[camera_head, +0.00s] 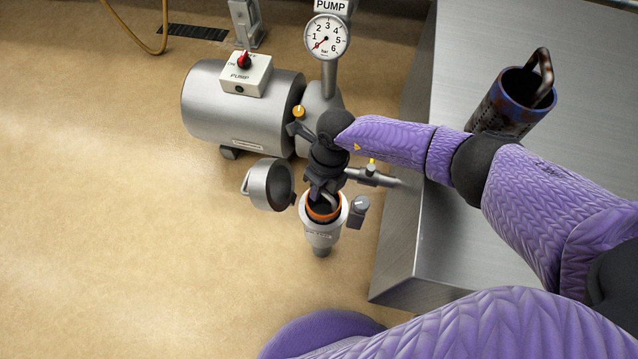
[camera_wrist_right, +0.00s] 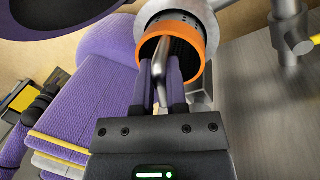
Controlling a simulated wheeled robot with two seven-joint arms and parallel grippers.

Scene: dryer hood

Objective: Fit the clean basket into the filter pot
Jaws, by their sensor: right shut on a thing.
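The clean basket shows its orange rim (camera_head: 322,208) at the mouth of the grey filter pot (camera_head: 322,235). In the right wrist view a short perforated band shows beyond the orange rim (camera_wrist_right: 202,48), at the pot's mouth. The basket looks partly inside the pot; its lower part is hidden. My right gripper (camera_head: 324,188) is above the pot, shut on the basket's metal handle (camera_wrist_right: 160,75). The pot's round lid (camera_head: 270,186) hangs open on the left side. My left gripper is not in view.
A dirty, rust-stained basket (camera_head: 507,105) stands on the steel table (camera_head: 590,70) at right. The pump (camera_head: 235,110), its gauge (camera_head: 327,38) and switch box (camera_head: 246,75) are behind the pot. A clamp knob (camera_head: 358,207) sits at the pot's right. The floor at left is clear.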

